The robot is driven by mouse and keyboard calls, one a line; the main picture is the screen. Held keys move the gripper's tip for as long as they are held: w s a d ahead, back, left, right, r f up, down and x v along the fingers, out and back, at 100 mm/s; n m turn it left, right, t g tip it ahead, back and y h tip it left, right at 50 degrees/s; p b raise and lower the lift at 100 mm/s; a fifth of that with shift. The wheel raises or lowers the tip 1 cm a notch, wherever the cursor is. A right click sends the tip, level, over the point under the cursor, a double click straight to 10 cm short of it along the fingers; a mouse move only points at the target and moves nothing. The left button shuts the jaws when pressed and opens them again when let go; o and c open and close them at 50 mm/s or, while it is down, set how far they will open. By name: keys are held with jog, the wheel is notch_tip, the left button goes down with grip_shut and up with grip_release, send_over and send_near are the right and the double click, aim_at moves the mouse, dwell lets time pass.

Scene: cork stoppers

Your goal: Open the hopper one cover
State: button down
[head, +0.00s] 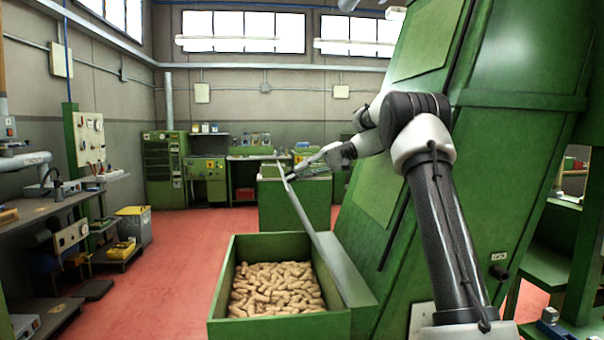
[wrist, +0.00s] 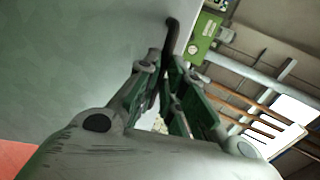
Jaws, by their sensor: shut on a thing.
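The hopper (head: 222,300) is an open-topped green box at the foot of the green machine, with many cork stoppers (head: 275,287) inside. Its grey cover (head: 345,270) stands raised along the box's right side and leans up to the left, seen almost edge-on. My gripper (head: 291,177) is at the cover's upper far end. In the wrist view the cover's broad face (wrist: 70,60) fills the left, and a dark bent handle (wrist: 171,38) sits at its edge. My gripper's fingers (wrist: 173,70) are closed around the handle's near end; the exact contact is partly hidden.
The tall sloping green machine (head: 500,160) stands close on the right, beside my arm. A green cabinet (head: 293,205) stands behind the hopper. A workbench (head: 50,208) runs along the left. The red floor (head: 170,275) between bench and hopper is clear.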

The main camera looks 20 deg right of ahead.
jog(key=shift+d+f, duration=0.15)
jog(key=shift+f, duration=0.15)
jog(key=c, duration=1.5)
grip_release()
jog(key=shift+r, duration=0.15)
notch_tip(320, 180, up, 10)
jog(key=shift+f, duration=0.1)
